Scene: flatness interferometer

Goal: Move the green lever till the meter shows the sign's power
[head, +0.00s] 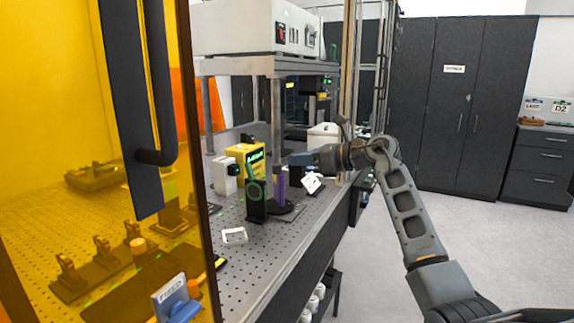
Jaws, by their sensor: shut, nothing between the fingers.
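A green part (255,189), which looks like a ring or lever, stands on a black mount on the optical table. Behind it is a yellow meter (238,152) with a lit green display; its digits are too small to read. A small white tilted card (312,184), perhaps the sign, stands to the right; its writing cannot be read. My gripper (291,159) is shut and empty. In the picture it is above and to the right of the green part, with a visible gap between them. A purple post (280,186) shows just below my gripper.
An amber enclosure door (120,170) with a dark handle fills the left. A raised shelf (240,66) carries a white instrument (255,27). A white frame (234,236) lies on the table. Dark cabinets (455,110) stand behind clear floor at right.

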